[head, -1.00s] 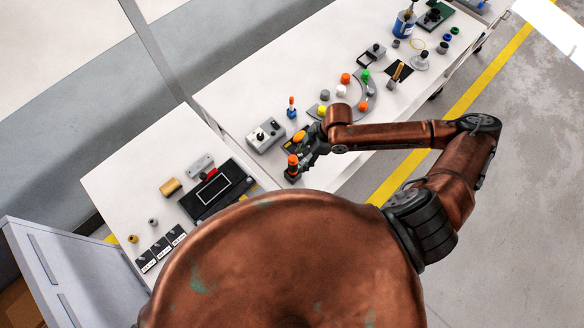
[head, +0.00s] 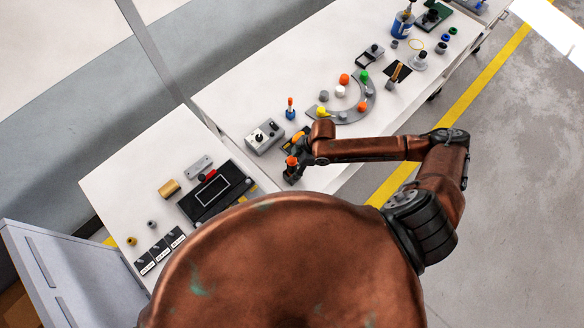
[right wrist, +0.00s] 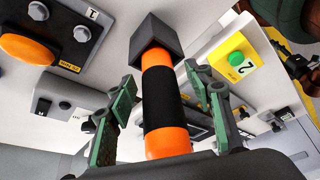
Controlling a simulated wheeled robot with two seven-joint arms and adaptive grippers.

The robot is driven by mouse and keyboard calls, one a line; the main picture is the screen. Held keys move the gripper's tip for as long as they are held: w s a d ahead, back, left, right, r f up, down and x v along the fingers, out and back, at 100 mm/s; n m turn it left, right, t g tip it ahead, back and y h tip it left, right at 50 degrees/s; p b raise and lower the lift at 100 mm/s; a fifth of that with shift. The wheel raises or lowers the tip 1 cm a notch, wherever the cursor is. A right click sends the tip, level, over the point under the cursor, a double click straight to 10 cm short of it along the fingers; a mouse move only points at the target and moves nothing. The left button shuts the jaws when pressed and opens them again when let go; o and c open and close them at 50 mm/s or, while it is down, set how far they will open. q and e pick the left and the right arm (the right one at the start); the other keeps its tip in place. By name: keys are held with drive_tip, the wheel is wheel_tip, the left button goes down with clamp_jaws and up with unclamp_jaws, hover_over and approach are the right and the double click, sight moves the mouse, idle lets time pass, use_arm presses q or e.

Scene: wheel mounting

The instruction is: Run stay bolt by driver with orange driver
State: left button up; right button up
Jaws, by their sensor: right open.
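The orange driver (head: 291,160), orange with a black band, stands near the front edge of the table. In the right wrist view its handle (right wrist: 166,105) rises between my fingers, with a dark square block at its far end. My right gripper (head: 300,165) is at the driver in the head view. In the right wrist view its green-padded fingers (right wrist: 160,88) are open on either side of the handle, with visible gaps. I cannot single out the stay bolt; bolt heads show on a dark plate (right wrist: 88,52) beside an orange dome. My left gripper is not in view.
A grey control box (head: 265,136) and a small orange-topped tool in a blue holder (head: 291,110) stand behind the driver. A grey curved tray (head: 350,113) with coloured knobs lies farther right. A black-framed panel (head: 212,194) lies on the left table.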

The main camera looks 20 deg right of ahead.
drive_tip(key=shift+c, duration=0.4)
clamp_jaws()
